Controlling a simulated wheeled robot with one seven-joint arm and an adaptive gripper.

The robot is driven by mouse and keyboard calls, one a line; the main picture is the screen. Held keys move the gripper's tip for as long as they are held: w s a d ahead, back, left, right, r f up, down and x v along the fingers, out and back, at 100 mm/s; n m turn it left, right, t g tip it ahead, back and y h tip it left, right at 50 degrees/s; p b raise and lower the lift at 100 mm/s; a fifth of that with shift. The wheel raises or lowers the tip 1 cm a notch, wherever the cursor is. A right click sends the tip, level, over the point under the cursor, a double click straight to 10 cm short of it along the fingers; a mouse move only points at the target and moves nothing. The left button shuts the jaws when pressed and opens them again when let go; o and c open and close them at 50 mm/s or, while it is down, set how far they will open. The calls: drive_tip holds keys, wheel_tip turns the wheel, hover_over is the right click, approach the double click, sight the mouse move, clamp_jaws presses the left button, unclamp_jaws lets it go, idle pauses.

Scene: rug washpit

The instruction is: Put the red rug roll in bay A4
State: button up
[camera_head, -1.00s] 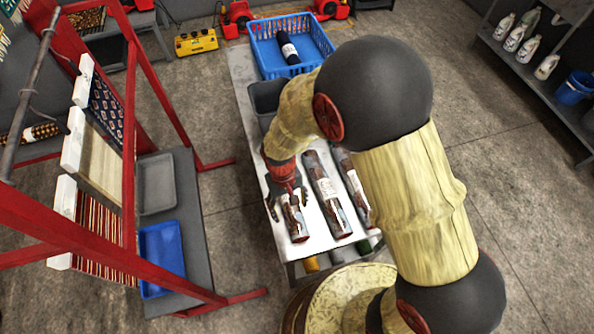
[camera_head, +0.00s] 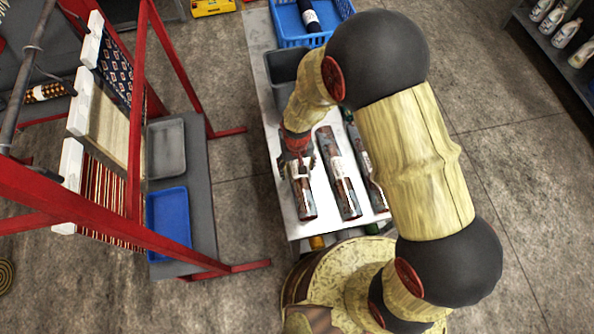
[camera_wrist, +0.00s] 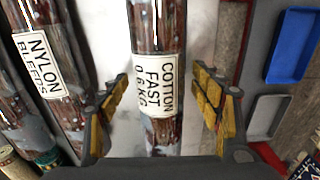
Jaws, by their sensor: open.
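Three dark reddish-brown, mottled rolls lie side by side on the white table top in the head view: a left roll (camera_head: 304,202), a middle roll (camera_head: 341,180) and a right roll (camera_head: 372,188). Their colours are too alike to tell which is the red one. My gripper (camera_head: 297,168) is open over the far part of the left roll. In the wrist view my gripper's (camera_wrist: 163,88) yellow-padded fingers stand apart on either side of a roll labelled COTTON FAST 0.6KG (camera_wrist: 155,30), with gaps visible. A NYLON BLEEDS roll (camera_wrist: 70,105) lies left of it. No A4 marking is legible.
A grey bin (camera_head: 283,66) and a blue basket (camera_head: 290,22) holding a dark roll (camera_head: 309,14) stand at the table's far end. A red frame (camera_head: 165,60) with hanging rugs, a grey tray (camera_head: 166,148) and a blue tray (camera_head: 168,220) are at left.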

drive_tip(key=shift+f, duration=0.95)
drive_tip(key=shift+c, duration=0.5)
drive_tip(key=c, duration=1.5)
drive_tip(key=shift+r, duration=0.1)
clamp_jaws()
